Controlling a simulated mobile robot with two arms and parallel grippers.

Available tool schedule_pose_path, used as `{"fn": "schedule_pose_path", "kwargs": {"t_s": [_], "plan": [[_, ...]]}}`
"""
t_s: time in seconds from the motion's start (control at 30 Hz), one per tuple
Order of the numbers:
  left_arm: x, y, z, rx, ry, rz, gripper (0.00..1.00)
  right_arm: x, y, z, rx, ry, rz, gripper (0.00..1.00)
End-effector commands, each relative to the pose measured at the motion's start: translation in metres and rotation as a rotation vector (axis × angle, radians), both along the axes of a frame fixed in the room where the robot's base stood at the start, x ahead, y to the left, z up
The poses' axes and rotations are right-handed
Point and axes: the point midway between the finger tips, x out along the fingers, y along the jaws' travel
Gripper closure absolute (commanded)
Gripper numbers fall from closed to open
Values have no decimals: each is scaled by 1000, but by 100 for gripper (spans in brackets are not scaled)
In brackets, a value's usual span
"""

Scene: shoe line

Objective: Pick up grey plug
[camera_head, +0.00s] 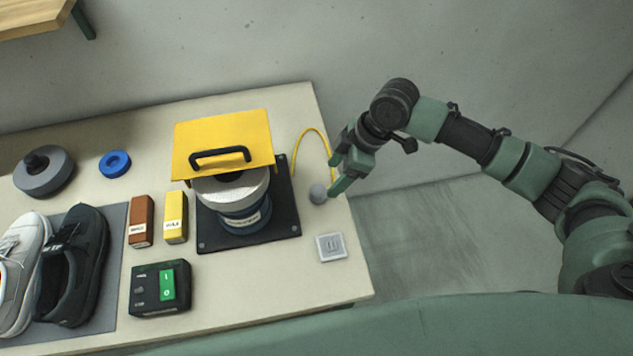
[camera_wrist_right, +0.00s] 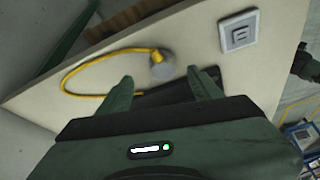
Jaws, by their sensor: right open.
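The grey plug (camera_head: 318,194) is a small round grey piece on the end of a yellow cord, lying on the table near its right edge. In the right wrist view the plug (camera_wrist_right: 162,67) shows ahead of the fingers, a little beyond their tips, with the cord looping left. My right gripper (camera_head: 336,172) is beside the plug, at its upper right in the head view. In the right wrist view the gripper (camera_wrist_right: 165,85) is open, its two green fingers apart with nothing between them. My left gripper is not in view.
A white wall-style socket (camera_head: 331,247) lies on the table below the plug. A machine with a yellow cover (camera_head: 222,138) stands on a black base plate (camera_head: 270,228) to the left. Shoes, two small boxes and a switch box (camera_head: 160,289) lie farther left.

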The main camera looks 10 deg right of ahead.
Motion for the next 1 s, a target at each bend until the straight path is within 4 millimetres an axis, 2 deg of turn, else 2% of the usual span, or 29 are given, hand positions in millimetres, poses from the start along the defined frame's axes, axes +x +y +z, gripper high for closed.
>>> {"fn": "schedule_pose_path", "kwargs": {"t_s": [0.2, 0.3, 0.53, 0.67, 0.8, 0.87, 1.0], "plan": [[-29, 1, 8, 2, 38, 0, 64, 2, 12, -20, 1, 4, 2, 35], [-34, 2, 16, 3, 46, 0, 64, 3, 21, -30, 1, 4, 2, 35], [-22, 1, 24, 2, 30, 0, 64, 7, 34, -59, 0, 2, 0, 35], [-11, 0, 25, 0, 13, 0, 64, 8, 36, -63, 0, 0, 1, 35], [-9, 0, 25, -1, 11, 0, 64, 8, 36, -63, 0, 0, 1, 35], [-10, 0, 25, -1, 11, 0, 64, 8, 36, -63, 0, 0, 1, 49], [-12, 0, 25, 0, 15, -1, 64, 8, 36, -63, 0, 0, 1, 88]]}}
